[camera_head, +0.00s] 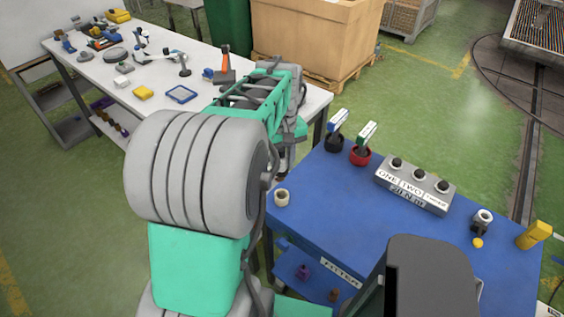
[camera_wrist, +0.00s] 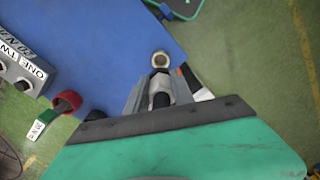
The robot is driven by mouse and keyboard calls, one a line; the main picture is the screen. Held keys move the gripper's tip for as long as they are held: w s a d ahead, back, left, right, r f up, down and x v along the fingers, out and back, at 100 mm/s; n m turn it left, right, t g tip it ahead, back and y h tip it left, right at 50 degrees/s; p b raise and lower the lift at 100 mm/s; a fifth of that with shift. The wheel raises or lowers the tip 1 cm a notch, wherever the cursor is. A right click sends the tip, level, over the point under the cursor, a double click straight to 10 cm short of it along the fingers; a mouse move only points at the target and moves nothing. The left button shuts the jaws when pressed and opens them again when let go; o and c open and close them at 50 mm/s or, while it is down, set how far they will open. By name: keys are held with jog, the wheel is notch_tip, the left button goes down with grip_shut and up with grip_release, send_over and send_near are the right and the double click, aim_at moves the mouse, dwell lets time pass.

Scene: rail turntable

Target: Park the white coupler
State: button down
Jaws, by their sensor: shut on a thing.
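My gripper (camera_wrist: 160,90) is shut on a pale, dark-ended piece (camera_wrist: 160,85), seen between the two grey fingers in the wrist view. It looks like the white coupler, but the fingers hide much of it. In the head view my gripper (camera_head: 282,168) hangs at the left edge of the blue table (camera_head: 340,205), partly hidden by my arm. A short cream ring (camera_head: 281,198) stands upright on that table, just in front of the gripper. It also shows beyond the fingertips in the wrist view (camera_wrist: 161,59); whether the held piece touches it I cannot tell.
A white-topped fitting (camera_head: 483,217) and a yellow block (camera_head: 534,235) are at right. A cluttered white table (camera_head: 205,60) lies left.

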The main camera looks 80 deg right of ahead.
aim_at(283, 171)
jog(key=shift+f+b, duration=1.85)
jog(key=shift+f, duration=1)
jog(key=shift+s+f+b, duration=0.1)
jog(key=shift+f+b, duration=1.05)
jog(key=shift+f, duration=1)
jog(key=c, duration=1)
grip_release()
jog(key=shift+a, duration=0.1)
notch_tip(283, 171, up, 8)
jog(key=shift+f, duration=0.1)
